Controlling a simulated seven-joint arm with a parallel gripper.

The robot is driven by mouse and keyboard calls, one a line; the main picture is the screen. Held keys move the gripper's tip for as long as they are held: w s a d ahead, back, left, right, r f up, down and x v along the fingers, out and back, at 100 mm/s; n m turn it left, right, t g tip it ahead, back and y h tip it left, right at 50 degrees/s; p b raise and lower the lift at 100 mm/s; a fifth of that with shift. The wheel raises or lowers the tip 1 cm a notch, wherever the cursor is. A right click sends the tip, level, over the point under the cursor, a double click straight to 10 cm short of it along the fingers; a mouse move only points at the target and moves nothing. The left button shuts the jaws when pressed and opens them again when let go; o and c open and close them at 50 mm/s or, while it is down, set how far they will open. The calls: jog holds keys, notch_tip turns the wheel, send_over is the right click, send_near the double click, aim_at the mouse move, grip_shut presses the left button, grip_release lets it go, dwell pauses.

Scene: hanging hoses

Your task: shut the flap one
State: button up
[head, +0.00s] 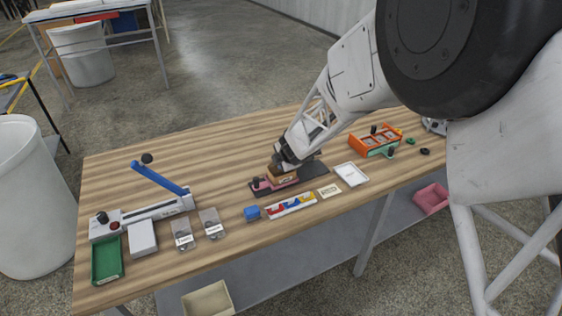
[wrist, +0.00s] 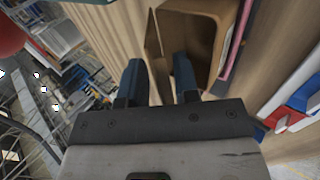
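A small brown wooden box (head: 283,177) stands on a dark base with pink parts near the middle of the table. In the wrist view the box (wrist: 208,42) has an open, hollow side and a thin wooden panel, possibly its flap (wrist: 152,34). My gripper (head: 282,163) is right at the box, pointing down. In the wrist view my gripper (wrist: 160,80) has its two dark fingers apart, with the panel's edge seen between them. The right finger overlaps the box opening. I cannot tell whether either finger touches the panel. My gripper hides much of the box in the head view.
A white tray (head: 351,174) and an orange rack (head: 374,140) are to the right. A blue-armed lever device (head: 160,178) is left. The table's back left is clear.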

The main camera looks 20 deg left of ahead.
jog(key=shift+w+a+f, duration=0.15)
jog(key=shift+f, duration=0.1)
grip_shut()
jog(key=shift+s+d+f+t+y, duration=0.15)
jog(key=shift+t+y, duration=0.35)
jog(key=shift+s+d+f+t+y, duration=0.1)
jog(key=shift+f+t+y, duration=0.05)
jog(key=shift+t+y, duration=0.35)
dwell(1.9)
jog(key=shift+s+d+f+t+y, duration=0.1)
jog(key=shift+f+t+y, duration=0.15)
jog(key=shift+t+y, duration=0.3)
jog(key=shift+s+d+f+t+y, duration=0.1)
jog(key=shift+f+t+y, duration=0.15)
jog(key=shift+t+y, duration=0.3)
dwell(0.6)
grip_release()
